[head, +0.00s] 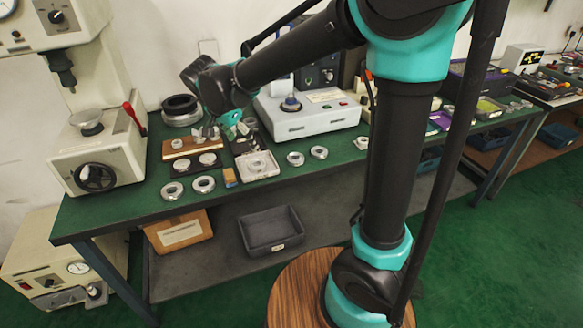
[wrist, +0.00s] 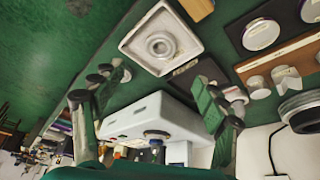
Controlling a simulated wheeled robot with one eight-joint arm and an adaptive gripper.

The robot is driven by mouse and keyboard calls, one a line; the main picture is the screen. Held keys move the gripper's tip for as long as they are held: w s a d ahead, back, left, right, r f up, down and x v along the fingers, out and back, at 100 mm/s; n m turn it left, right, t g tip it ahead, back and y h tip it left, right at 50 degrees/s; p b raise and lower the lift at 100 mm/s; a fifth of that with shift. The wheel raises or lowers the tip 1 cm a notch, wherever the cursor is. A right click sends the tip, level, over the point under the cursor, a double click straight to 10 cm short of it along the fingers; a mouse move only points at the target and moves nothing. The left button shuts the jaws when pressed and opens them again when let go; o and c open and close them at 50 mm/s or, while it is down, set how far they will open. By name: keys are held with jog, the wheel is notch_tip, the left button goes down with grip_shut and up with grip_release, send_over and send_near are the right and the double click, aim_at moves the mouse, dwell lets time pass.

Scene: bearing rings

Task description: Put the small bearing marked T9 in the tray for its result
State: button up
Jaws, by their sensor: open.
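My gripper (head: 236,122) is open and empty above the green bench, with its two fingers spread wide in the wrist view (wrist: 160,92). A small metal bearing ring (wrist: 161,45) lies in a square white tray (wrist: 134,42), beyond the fingertips; the tray also shows in the head view (head: 271,173). Other bearing rings lie on the bench: two at the front left (head: 173,183) and several right of the white tray (head: 295,153). No T9 mark is legible on any ring. Purple (head: 440,121) and yellow-green (head: 487,107) trays stand farther right; their labels are unreadable.
A white instrument (head: 305,124) with a blue-topped post stands behind the tray. A wooden block with metal pieces (head: 190,149) and a black plate with two discs (head: 182,165) stand to the left, near a press (head: 95,155). A dark bin (head: 270,243) sits on the lower shelf.

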jog(key=s+d+f+n+y, duration=0.1)
jog(key=s+d+f, duration=0.3)
jog(key=d, duration=0.5)
jog(key=s+d+f+n+y, duration=0.1)
jog(key=s+d+f+n, duration=0.3)
jog(key=d, duration=0.5)
jog(key=s+d+f+n, duration=0.3)
jog(key=s+d+f, duration=0.1)
jog(key=s+d, duration=0.3)
jog(key=shift+d+f+t+y, duration=0.2)
jog(key=shift+d+t+y, duration=0.2)
jog(key=shift+d, duration=0.7)
